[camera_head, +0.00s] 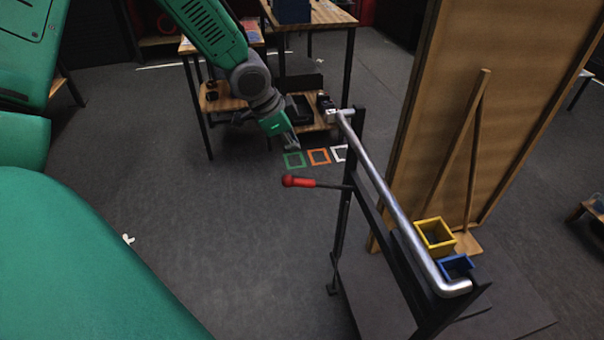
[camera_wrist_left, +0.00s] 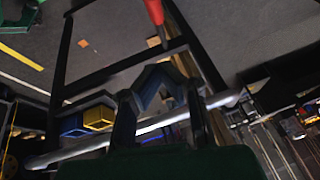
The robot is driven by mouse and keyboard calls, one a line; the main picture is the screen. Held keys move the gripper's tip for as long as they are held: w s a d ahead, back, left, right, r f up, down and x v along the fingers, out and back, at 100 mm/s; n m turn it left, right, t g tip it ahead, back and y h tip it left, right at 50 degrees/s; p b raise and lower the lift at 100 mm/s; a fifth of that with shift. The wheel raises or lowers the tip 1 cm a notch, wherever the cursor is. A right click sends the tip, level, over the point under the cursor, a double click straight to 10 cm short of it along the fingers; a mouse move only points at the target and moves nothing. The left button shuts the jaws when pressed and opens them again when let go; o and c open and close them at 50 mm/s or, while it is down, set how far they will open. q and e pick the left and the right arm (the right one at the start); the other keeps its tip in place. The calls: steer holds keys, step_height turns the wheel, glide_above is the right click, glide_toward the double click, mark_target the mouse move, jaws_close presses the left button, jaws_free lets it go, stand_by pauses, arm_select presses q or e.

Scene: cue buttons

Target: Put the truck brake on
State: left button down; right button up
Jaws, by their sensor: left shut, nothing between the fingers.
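The truck is a dark cart with a bent silver push handle (camera_head: 395,205) and a black frame (camera_head: 342,240). Its brake lever has a red grip (camera_head: 300,182) on a thin dark rod and sticks out level to the left of the frame. In the left wrist view the red grip (camera_wrist_left: 154,12) is at the top edge. My left gripper (camera_head: 292,143) is shut and empty. It appears above the red grip in the head view, apart from it. Its dark fingers (camera_wrist_left: 160,82) show in the middle of the left wrist view. My right gripper is not in view.
A yellow box (camera_head: 435,234) and a blue box (camera_head: 457,266) are beside the handle's near end. A tall wooden board (camera_head: 480,120) stands behind the truck. Wooden tables (camera_head: 330,14) are at the back.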

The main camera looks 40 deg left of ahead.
arm_select(q)
steer(key=b, duration=0.2)
glide_above(302, 181)
steer(key=d, duration=0.1)
step_height(302, 181, down, 9)
steer(key=f, duration=0.3)
steer(key=shift+a, duration=0.3)
steer(key=shift+a+f, duration=0.25)
steer(key=shift+f, duration=0.15)
steer(key=shift+s+b, duration=0.1)
steer(key=shift+b, duration=0.2)
steer(key=shift+s+a+f+b, duration=0.1)
steer(key=shift+s+f+b, duration=0.1)
steer(key=shift+f+b, duration=0.3)
step_height(302, 181, down, 15)
steer(key=s+a+t+h+b, duration=0.1)
steer(key=t+h+b, duration=0.3)
steer(key=b, duration=0.9)
steer(key=shift+s+n+t+h, duration=0.3)
steer(key=shift+t, duration=0.8)
